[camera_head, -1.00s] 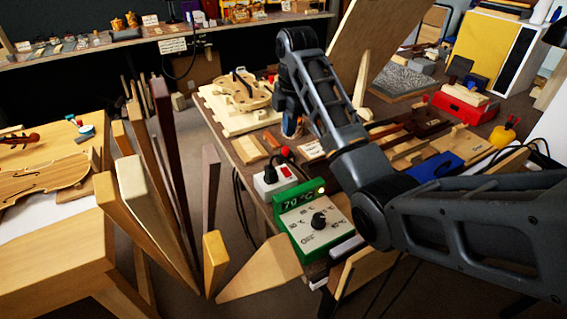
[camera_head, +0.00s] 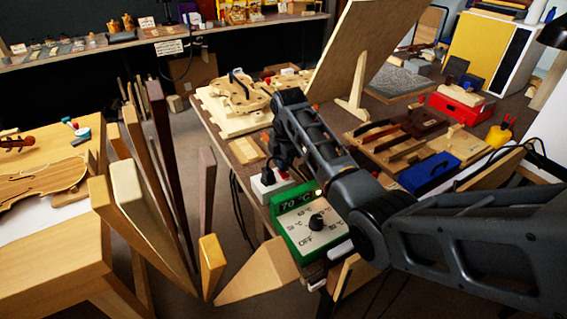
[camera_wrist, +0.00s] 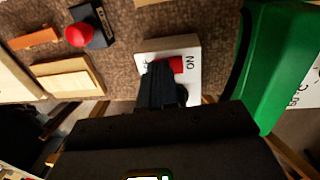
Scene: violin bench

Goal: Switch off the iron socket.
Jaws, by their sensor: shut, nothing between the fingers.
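The iron socket (camera_head: 268,190) is a white box at the bench's near left edge, beside a green control unit (camera_head: 306,223). A black plug (camera_head: 267,177) stands in it. In the wrist view the socket (camera_wrist: 190,45) shows its red rocker switch (camera_wrist: 177,65) with "ON" to the right; the label on the left is mostly covered. My gripper (camera_wrist: 160,72) is shut and empty, its fingertips over the switch's left part. I cannot tell whether they touch it or which way the rocker is tipped. In the head view my arm hides the fingertips.
The green unit (camera_wrist: 262,65) stands close right of the socket in the wrist view. Black cables (camera_head: 237,195) hang off the bench edge.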

